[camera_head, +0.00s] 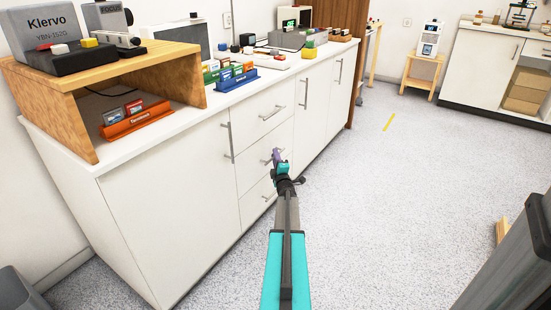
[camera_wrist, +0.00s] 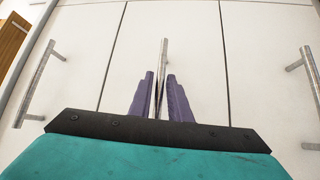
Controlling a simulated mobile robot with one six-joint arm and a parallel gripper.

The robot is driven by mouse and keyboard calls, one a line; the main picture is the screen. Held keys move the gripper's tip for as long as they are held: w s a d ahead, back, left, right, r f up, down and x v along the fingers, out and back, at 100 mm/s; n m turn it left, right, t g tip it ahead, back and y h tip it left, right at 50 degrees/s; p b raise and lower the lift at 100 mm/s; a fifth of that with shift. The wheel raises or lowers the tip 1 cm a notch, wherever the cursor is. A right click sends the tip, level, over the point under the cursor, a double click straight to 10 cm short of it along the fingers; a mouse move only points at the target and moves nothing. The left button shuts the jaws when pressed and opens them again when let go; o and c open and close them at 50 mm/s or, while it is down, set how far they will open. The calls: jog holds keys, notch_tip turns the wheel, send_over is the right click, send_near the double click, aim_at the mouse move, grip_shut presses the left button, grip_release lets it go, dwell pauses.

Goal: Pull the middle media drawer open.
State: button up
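The middle media drawer (camera_head: 256,167) is the central one of three stacked white drawers in the long cabinet. It looks flush with its neighbours. In the wrist view its front (camera_wrist: 196,50) fills the middle, between two dark seams. Its metal bar handle (camera_wrist: 163,52) runs between my gripper's purple fingers. My gripper (camera_head: 277,154) is at this handle in the head view and hides part of it. The fingers (camera_wrist: 160,76) are close together on either side of the bar. Whether they press on it is unclear.
The top drawer handle (camera_head: 271,113) and bottom drawer handle (camera_head: 271,190) are just above and below. Cabinet doors (camera_head: 318,100) with upright handles flank the drawers. The speckled floor (camera_head: 380,190) in front is clear. A dark grey bin-like object (camera_head: 515,265) stands at the right.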

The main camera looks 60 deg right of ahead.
grip_shut()
jog(key=shift+a, duration=0.15)
